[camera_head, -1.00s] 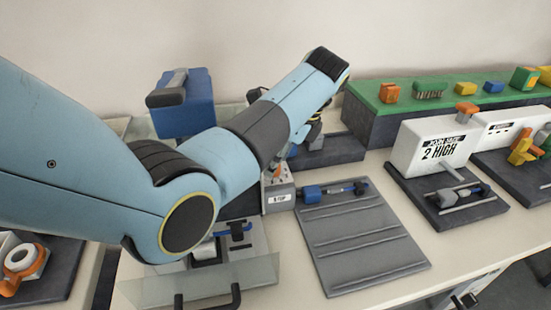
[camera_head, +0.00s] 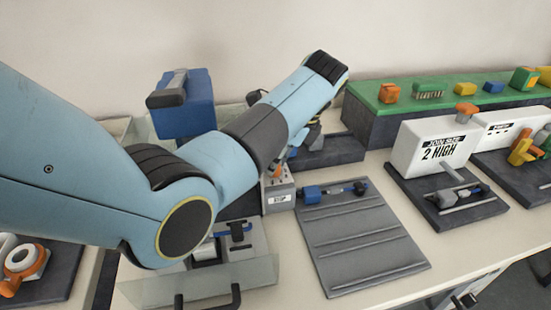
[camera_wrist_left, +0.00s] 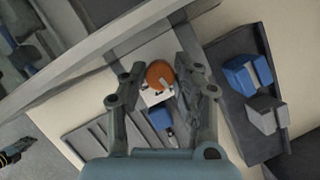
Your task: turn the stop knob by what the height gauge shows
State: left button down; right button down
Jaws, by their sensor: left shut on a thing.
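The stop knob (camera_wrist_left: 159,75) is orange and round and sits on a small white block. In the left wrist view the fingers of my left gripper (camera_wrist_left: 157,82) are closed on it from both sides. In the head view my left forearm hides most of the gripper, and a bit of orange shows above the STOP label (camera_head: 279,198). A dark shape (camera_head: 464,300) at the lower right edge could be my right gripper, but I cannot tell.
A grey ribbed mat (camera_head: 365,245) lies in front of the stop, with a blue-ended rod at its top. A green-topped shelf (camera_head: 450,97) carries coloured blocks behind. A blue press head (camera_head: 185,104) stands left of the forearm. A clear tray with handles is at the front left.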

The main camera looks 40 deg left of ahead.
pick_arm(q)
jog(key=m+t+p, duration=0.1)
jog(key=m, duration=0.1)
jog(key=m+t+p, duration=0.1)
jog(key=m, duration=0.2)
jog(key=shift+s+r, duration=0.1)
jog(key=shift+s, duration=0.05)
jog(key=shift+m+t+p, duration=0.3)
jog(key=shift+m+t, duration=0.1)
jog(key=shift+m, duration=0.7)
jog(key=c, duration=1)
grip_release()
jog(key=w+v, duration=0.1)
jog(key=v, duration=0.6)
jog(key=shift+s+d+r, duration=0.2)
jog(key=shift+s+r, duration=0.25)
jog(key=shift+s, duration=0.05)
